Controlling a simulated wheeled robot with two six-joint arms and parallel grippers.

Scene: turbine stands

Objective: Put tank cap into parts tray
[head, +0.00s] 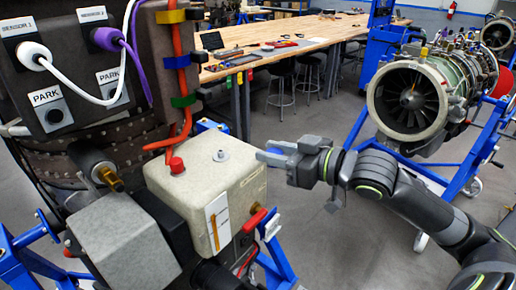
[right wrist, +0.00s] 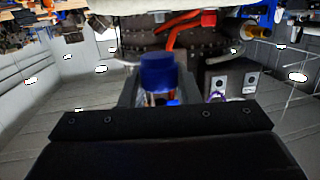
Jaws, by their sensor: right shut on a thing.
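My right gripper (head: 272,156) is beside the right edge of the beige tank (head: 232,188), at about the height of its top. It is shut on a blue cap (head: 282,148), which looks like the tank cap. In the right wrist view the blue cap (right wrist: 157,70) stands upright between the fingers. The tank top carries a grey round fitting (head: 221,155) and a red knob (head: 177,165). I cannot make out a parts tray for certain. My left gripper is not in view.
A wooden workbench (head: 300,36) with tools and stools stands at the back. A turbine (head: 411,98) on a blue stand (head: 463,160) is at the right. A panel with white and purple cables (head: 75,60) rises at the left. Open floor (head: 330,235) lies right of the tank.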

